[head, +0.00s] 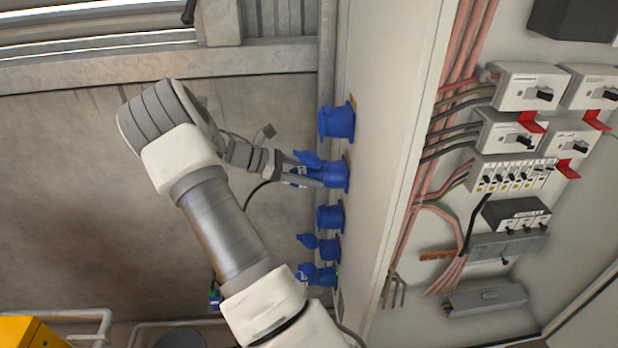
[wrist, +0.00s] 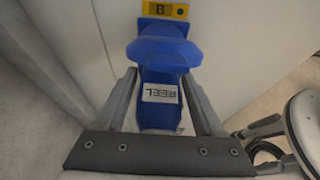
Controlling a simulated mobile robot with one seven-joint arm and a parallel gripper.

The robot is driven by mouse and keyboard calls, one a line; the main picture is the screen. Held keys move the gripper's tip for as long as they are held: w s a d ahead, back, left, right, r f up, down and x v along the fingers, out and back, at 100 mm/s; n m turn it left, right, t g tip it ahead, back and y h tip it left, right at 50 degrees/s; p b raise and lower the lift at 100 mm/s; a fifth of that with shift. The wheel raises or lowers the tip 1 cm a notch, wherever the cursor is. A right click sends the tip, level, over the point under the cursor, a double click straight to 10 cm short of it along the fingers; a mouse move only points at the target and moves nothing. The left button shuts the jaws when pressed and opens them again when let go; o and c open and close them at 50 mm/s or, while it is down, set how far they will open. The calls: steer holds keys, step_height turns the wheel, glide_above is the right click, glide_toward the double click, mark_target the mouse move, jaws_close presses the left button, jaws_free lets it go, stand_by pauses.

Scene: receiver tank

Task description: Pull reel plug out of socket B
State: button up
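The reel plug (wrist: 160,108) is blue with a white label reading REEL, and it sits in socket B (wrist: 163,27) beneath the socket's raised blue lid (wrist: 164,52). A yellow plate marked B is above the socket in the wrist view. In the head view, socket B (head: 337,175) is second from the top in the column. My gripper (wrist: 160,82) has one finger on each side of the plug, and I see no gap at the fingertips; it looks shut on the plug. In the head view, my gripper (head: 306,172) reaches in from the left and partly hides the plug.
Another blue socket (head: 337,121) is just above, and several more (head: 329,218) are below on the same pale cabinet side (head: 375,130). The open cabinet with breakers (head: 514,174) and cables is to the right. A dark cable (head: 258,192) hangs behind my gripper.

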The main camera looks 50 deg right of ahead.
jaws_close()
steer(key=shift+w, duration=0.1)
steer(key=shift+w+a+p, duration=0.25)
steer(key=shift+w+a, duration=0.7)
steer(key=shift+a, duration=0.2)
steer(key=shift+w+a+p, duration=0.25)
steer(key=shift+w+a, duration=0.65)
steer(key=shift+a, duration=0.25)
